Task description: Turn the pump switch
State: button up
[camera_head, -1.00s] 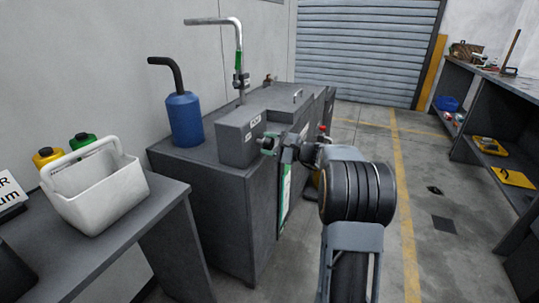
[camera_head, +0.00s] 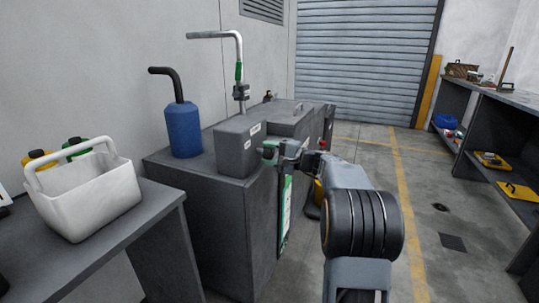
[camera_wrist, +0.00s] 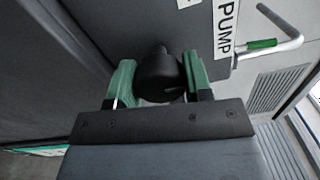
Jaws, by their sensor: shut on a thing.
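The pump switch is a dark round knob (camera_wrist: 160,74) on the grey box, beside a white label reading PUMP (camera_wrist: 226,30) in the wrist view. My gripper (camera_wrist: 158,82) has its green fingers on both sides of the knob and is shut on it. In the head view my gripper (camera_head: 270,152) is at the front right side of the grey pump box (camera_head: 236,148). The knob is hidden there behind the fingers.
A blue canister (camera_head: 184,130) with a black hose and a bent metal pipe (camera_head: 240,60) stand on the grey cabinet (camera_head: 218,215). A white basket (camera_head: 85,205) sits on the left table. Shelves (camera_head: 480,125) stand at right, with open floor between.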

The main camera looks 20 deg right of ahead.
jog(key=o, duration=0.9)
jog(key=p+v, duration=0.3)
jog(key=v, duration=1.1)
jog(key=shift+a+p, duration=0.1)
jog(key=shift+p, duration=0.2)
jog(key=shift+a+r, duration=0.1)
jog(key=shift+r, duration=0.05)
